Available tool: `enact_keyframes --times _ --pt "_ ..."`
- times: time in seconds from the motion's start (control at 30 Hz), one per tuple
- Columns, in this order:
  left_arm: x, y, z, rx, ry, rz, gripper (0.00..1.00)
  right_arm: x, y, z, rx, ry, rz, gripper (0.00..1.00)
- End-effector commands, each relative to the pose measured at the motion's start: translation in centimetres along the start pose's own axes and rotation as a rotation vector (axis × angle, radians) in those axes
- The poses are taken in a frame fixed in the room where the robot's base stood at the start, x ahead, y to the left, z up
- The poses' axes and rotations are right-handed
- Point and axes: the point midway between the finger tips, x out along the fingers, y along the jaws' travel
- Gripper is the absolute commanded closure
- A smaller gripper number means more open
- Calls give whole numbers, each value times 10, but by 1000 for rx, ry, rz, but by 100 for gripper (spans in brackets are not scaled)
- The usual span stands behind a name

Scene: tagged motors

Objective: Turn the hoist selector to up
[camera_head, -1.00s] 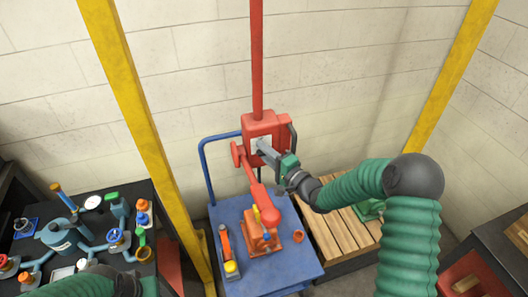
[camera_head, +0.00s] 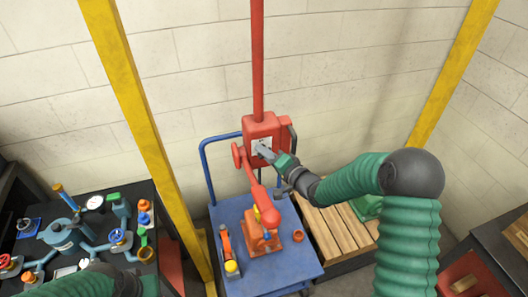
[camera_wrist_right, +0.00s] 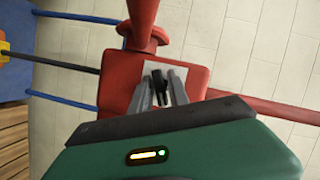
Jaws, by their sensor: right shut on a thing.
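The hoist control is a red box (camera_head: 265,126) with a white plate (camera_head: 258,143) on its front, hanging on a red pole. My right gripper (camera_head: 264,151) is at this plate. In the right wrist view its two grey fingers (camera_wrist_right: 160,88) are shut on the black selector (camera_wrist_right: 157,80), one on each side. The white plate (camera_wrist_right: 152,68) shows behind them. The selector's markings are too small to read, and its exact setting cannot be told. My left arm shows at the bottom left in the head view, but its fingers do not show.
A red hoist arm (camera_head: 264,197) hangs below the box over a blue cart (camera_head: 240,210) bearing an orange motor (camera_head: 265,247). A wooden pallet (camera_head: 335,230) stands to the right. Yellow posts (camera_head: 130,105) flank the hoist.

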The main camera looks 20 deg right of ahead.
Motion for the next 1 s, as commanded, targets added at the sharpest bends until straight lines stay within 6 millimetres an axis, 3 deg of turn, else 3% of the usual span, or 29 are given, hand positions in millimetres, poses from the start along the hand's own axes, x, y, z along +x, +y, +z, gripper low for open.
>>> enact_keyframes --times 0.47,1.0 --pt "10 0 2 0 0 0 100 0 4 3 -417 -4 179 100" --pt "63 0 15 0 0 0 100 1 7 5 -867 -5 361 100"
